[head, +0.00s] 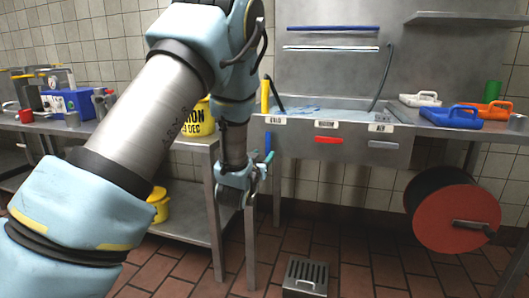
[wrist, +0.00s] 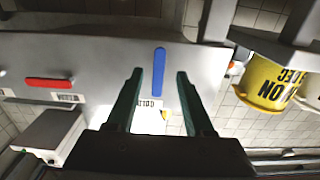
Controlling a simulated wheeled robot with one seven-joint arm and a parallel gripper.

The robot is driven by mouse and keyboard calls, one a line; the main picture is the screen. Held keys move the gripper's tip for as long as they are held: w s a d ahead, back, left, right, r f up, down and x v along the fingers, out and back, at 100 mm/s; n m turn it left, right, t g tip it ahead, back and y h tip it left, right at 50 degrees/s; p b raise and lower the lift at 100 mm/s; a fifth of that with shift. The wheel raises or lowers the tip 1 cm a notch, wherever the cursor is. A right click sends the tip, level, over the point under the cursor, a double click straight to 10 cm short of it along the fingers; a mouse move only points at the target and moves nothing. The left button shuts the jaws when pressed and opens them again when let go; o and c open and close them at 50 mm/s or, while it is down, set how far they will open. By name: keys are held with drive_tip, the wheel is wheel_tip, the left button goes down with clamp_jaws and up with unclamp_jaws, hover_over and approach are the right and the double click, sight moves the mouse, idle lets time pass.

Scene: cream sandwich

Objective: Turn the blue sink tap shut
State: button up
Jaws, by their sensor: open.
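The blue sink tap (head: 268,142) is a narrow lever standing upright on the left of the steel sink front (head: 352,152). In the wrist view the blue tap (wrist: 159,62) runs up and down the picture, above a white label partly seen between my fingers. My gripper (head: 238,186) hangs just left of and below the tap in the head view. In the wrist view my gripper (wrist: 160,77) is open and empty, its two fingers apart with the tap lined up between their tips. I cannot tell whether they touch it.
A red lever (head: 328,140) and a grey lever (head: 383,145) lie level on the same front. A yellow bucket (head: 199,120) stands on the left bench, close beside my arm. A red hose reel (head: 455,217) is at the right. A grated box (head: 305,276) stands on the floor.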

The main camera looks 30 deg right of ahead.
sight(268, 149)
drive_tip(key=shift+x, duration=2.25)
clamp_jaws()
